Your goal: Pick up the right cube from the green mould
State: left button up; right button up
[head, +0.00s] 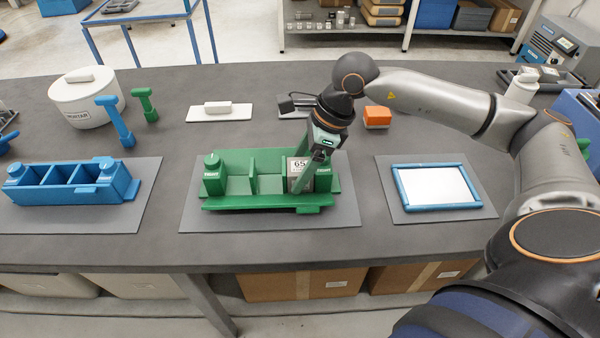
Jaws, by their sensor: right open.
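The green mould (238,203) lies on a grey mat in the middle of the table. A grey cube (294,170) marked 65 sits in its right compartment, partly hidden by a finger. My right gripper (307,178) points down at this cube, with its fingers at the cube and the mould's right end. The fingers are open; whether they touch the cube I cannot tell. The middle and left compartments of the green mould look empty. My left gripper is not in view.
A blue mould (70,193) stands on a mat at left. A blue-framed white panel (437,187) lies at right. A white pot (85,100), blue and green hammer-like tools, a white block (220,111) and an orange block (377,117) stand behind.

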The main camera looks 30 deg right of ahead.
grip_shut()
dwell(0.5)
jog(key=shift+r, duration=0.1)
